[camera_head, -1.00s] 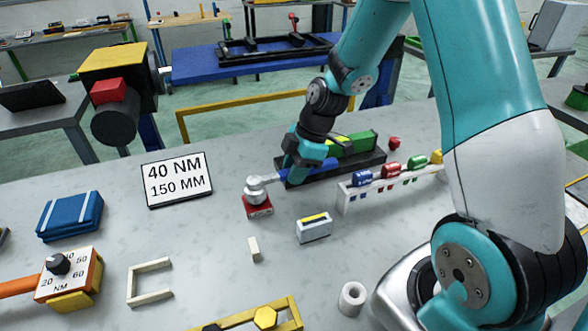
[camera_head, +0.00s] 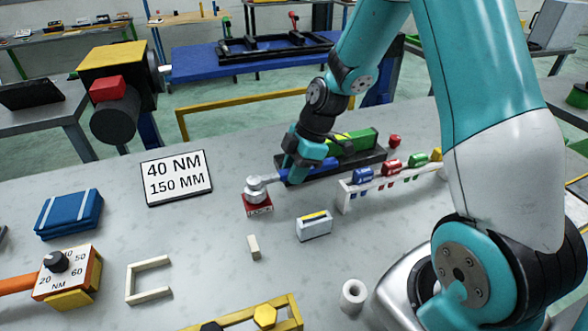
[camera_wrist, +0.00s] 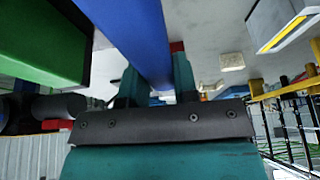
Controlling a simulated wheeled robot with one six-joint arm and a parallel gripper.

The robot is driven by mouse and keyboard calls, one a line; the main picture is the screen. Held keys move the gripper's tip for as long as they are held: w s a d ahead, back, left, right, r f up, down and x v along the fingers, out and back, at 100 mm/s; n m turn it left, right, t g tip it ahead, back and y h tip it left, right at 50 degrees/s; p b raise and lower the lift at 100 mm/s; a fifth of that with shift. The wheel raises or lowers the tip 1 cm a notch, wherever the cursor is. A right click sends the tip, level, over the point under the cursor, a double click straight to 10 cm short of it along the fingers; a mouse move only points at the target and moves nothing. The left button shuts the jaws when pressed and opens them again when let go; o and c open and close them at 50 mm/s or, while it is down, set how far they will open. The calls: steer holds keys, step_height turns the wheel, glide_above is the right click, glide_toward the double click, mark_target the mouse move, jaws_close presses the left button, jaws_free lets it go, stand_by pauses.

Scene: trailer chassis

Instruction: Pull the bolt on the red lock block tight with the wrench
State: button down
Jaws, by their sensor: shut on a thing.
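The red lock block (camera_head: 257,210) stands on the grey bench in the head view, left of my gripper. The grey head of the wrench (camera_head: 255,187) sits over the top of the block and hides the bolt. The wrench's blue handle (camera_wrist: 150,40) runs from the head towards the right. My gripper (camera_head: 297,172) is shut on this blue handle. In the wrist view, my gripper's two teal fingers (camera_wrist: 156,85) lie on either side of the handle. How tightly the bolt sits cannot be seen.
A dark tray with a green block (camera_head: 360,141) lies just behind my gripper. A white rack (camera_head: 350,195) with coloured pieces stands to the right. A small white and yellow box (camera_head: 314,227) is in front. A sign (camera_head: 177,178) reads 40 NM, 150 MM. Bench between sign and lock block is clear.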

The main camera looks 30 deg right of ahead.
stand_by(0.3)
steer(key=shift+s+a+m+t, duration=0.2)
steer(key=shift+s+m+t, duration=0.2)
steer(key=shift+s+m, duration=0.4)
steer(key=shift+b, duration=0.3)
steer(key=shift+s+a+m, duration=0.2)
steer(key=shift+s+m, duration=0.1)
steer(key=shift+m, duration=0.3)
steer(key=shift+w+d+r+n, duration=0.1)
steer(key=shift+w+n, duration=0.15)
steer(key=shift+n, duration=0.05)
steer(key=shift+r+p, duration=2.3)
steer(key=shift+r, duration=0.65)
